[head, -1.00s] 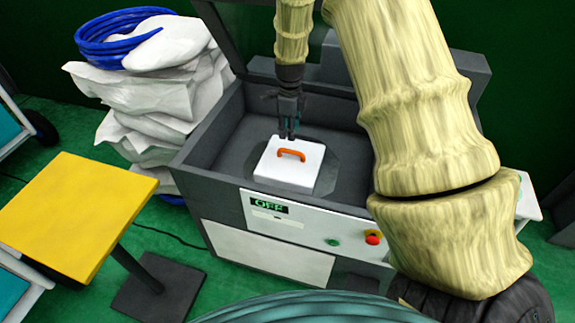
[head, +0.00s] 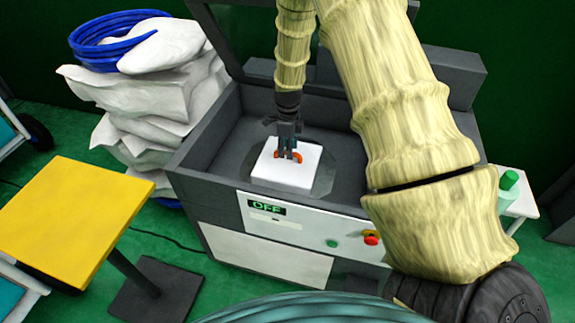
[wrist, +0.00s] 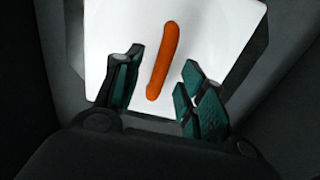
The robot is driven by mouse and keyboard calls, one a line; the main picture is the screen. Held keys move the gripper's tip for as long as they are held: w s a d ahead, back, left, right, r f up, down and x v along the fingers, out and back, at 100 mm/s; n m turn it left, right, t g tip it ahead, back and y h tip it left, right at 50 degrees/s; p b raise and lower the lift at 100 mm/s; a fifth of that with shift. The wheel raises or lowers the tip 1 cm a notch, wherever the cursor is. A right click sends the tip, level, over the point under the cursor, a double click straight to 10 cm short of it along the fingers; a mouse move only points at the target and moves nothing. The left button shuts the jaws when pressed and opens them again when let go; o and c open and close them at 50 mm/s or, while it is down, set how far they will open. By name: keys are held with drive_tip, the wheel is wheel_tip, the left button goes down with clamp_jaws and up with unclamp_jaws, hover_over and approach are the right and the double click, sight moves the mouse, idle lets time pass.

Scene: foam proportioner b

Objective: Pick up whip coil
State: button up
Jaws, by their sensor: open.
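A blue coil of hose (head: 100,50), likely the whip coil, lies on top of a stack of white sacks at the upper left in the head view. My gripper (head: 289,156) is well to the right of it, inside a grey open-topped machine. It is open and points down over a white block (head: 270,174) with an orange handle (head: 298,157). In the wrist view the orange handle (wrist: 163,62) runs between my two spread fingers (wrist: 163,75), with visible gaps on both sides. The white block (wrist: 215,30) fills the upper middle there.
The grey machine (head: 190,160) has raised walls, an open lid behind and a front panel reading OFF. The white sacks (head: 150,95) stand against its left side. A yellow-topped stand (head: 75,210) is at left. A green item (head: 509,179) sits at right.

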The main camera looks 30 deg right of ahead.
sight(288, 161)
drive_tip(key=shift+f, duration=1.45)
clamp_jaws()
